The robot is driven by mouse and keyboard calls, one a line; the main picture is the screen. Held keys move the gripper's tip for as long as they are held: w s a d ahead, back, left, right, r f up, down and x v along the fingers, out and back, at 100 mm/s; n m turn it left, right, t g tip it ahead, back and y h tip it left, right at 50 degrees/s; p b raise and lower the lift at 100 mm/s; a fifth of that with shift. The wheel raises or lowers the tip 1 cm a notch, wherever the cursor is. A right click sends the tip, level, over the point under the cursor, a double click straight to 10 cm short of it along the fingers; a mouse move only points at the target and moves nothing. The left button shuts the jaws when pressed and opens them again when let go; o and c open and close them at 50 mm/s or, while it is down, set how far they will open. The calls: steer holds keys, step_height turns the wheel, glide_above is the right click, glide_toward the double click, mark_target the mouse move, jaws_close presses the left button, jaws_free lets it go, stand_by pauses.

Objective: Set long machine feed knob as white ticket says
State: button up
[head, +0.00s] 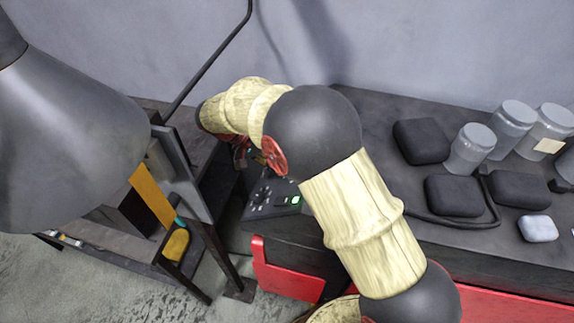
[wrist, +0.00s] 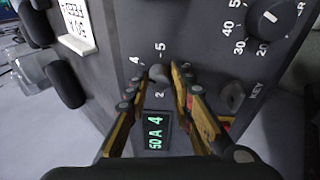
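In the wrist view a small dark knob (wrist: 158,74) sits on a dark panel, with the numbers 2, 4 and 5 around it. My gripper (wrist: 159,80) is open, with one finger on each side of this knob. Whether either fingertip touches it I cannot tell. A small display (wrist: 155,131) beside it shows green characters that look like "50 A 4". A white ticket (wrist: 76,24) is cut off at the top left; its rotated print seems to include "FEED", the rest is unclear. In the head view my arm hides the knob and most of my gripper.
A larger knob (wrist: 268,20) with numbers 20 to 50 and a KEY switch (wrist: 231,97) are right of my fingers. In the head view the control panel (head: 262,203) sits by the red-fronted bench, with dark blocks (head: 421,141) and jars (head: 512,127) to the right.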

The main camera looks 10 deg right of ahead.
steer(key=o, duration=0.4)
steer(key=v, duration=1.2)
stand_by(0.4)
